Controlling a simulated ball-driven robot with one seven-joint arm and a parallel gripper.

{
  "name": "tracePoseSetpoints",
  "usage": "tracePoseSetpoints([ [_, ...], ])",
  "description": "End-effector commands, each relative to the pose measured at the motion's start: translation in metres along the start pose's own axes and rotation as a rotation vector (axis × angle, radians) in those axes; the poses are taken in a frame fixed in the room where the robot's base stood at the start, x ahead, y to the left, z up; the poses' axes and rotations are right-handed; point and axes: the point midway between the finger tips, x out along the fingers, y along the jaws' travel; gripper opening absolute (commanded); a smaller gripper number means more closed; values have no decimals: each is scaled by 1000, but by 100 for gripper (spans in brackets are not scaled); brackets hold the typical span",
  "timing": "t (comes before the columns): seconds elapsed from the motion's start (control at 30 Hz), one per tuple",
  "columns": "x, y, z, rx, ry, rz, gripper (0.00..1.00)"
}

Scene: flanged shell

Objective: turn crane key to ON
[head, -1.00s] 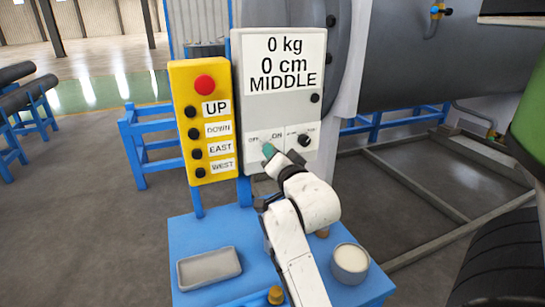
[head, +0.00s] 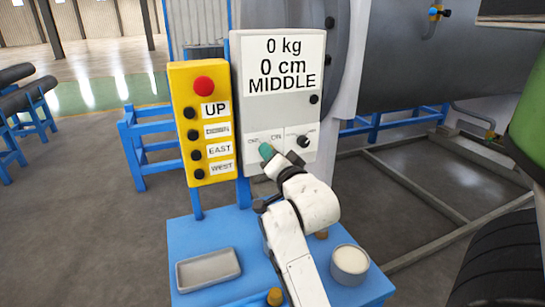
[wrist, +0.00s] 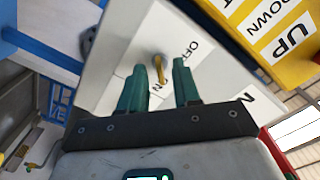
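The crane key (wrist: 160,70) is a small brass-coloured key in a round lock on the grey control box (head: 258,112). In the wrist view it stands between the two green fingers of my gripper (wrist: 166,66), close to their tips, with a gap visible towards the right finger. The fingers are apart. In the head view the gripper (head: 266,151) is at the lower left of the box and hides the key. The OFF label (head: 253,141) is left of the lock and the ON label (head: 277,136) is right of it. Whether a finger touches the key cannot be told.
A black selector knob (head: 303,142) sits right of the key on the same box. A yellow button panel (head: 203,125) with a red button stands to the left. A blue table (head: 205,232) below holds a grey tray (head: 209,268) and a round tin (head: 350,263).

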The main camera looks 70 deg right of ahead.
Motion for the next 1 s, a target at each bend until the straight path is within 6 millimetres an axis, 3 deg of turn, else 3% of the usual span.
tracePoseSetpoints([
  [0.17, -11, 1, 1, -1, 0, -1, 32],
  [0.4, -58, 2, 2, -1, -1, -1, 32],
  [0.6, -84, -1, 0, -3, -5, 2, 32],
  [1.0, -107, 0, 0, -1, 0, 2, 32],
])
